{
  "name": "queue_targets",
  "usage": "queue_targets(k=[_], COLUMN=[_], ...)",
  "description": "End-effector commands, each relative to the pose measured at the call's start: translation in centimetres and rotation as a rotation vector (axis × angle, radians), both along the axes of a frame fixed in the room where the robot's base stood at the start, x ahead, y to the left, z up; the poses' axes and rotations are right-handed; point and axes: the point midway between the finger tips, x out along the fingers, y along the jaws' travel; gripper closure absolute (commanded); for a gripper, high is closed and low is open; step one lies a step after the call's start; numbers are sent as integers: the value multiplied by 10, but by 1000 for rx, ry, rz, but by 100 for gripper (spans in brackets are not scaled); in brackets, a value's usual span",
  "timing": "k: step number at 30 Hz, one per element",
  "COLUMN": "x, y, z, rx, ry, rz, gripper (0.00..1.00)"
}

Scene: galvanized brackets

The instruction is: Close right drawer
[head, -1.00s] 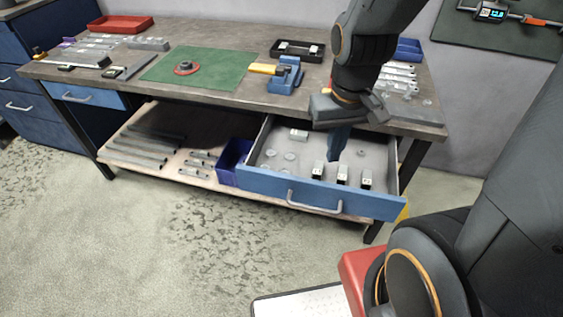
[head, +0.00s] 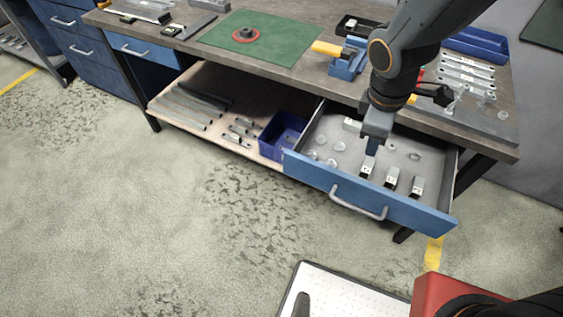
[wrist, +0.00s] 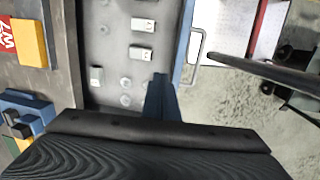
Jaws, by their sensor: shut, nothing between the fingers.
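The right drawer (head: 438,216) is pulled out from under the workbench. It has a blue front with a grey bar handle (head: 358,203). Inside it lie several small metal blocks (head: 392,177) and clear round discs (head: 338,146). My gripper (head: 371,148) points down over the open drawer, behind its front, with its blue fingers shut and empty. In the wrist view the shut fingers (wrist: 158,92) hang over the drawer floor (wrist: 112,60), near the inner side of the front. I cannot tell whether they touch anything.
The bench top (head: 285,84) above holds a green mat (head: 262,40), a blue vise (head: 347,62) and metal brackets (head: 466,75). A dark blue bin (head: 283,133) stands on the lower shelf just left of the drawer.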

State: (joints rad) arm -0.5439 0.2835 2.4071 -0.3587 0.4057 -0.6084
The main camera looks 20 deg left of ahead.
Motion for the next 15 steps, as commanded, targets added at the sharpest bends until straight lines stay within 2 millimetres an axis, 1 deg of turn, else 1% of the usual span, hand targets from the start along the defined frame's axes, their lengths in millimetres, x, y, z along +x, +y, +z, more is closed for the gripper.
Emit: queue_targets(k=[1, 2, 3, 5, 6, 9, 12, 15], x=[-7, -10, -16, -26, -34, -56, -77, -93], y=[27, 41, 59, 87, 105, 145, 176, 196], z=[-4, -7, -11, -16, -20, -30, -38, -43], rx=[-26, -41, -61, -91, -110, -157, -195, -223], ry=[4, 6, 6, 6, 5, 3, -1, -5], rz=[173, 276, 410, 612, 742, 1038, 1273, 1438], gripper=[100, 100, 100, 100, 100, 100, 100, 100])
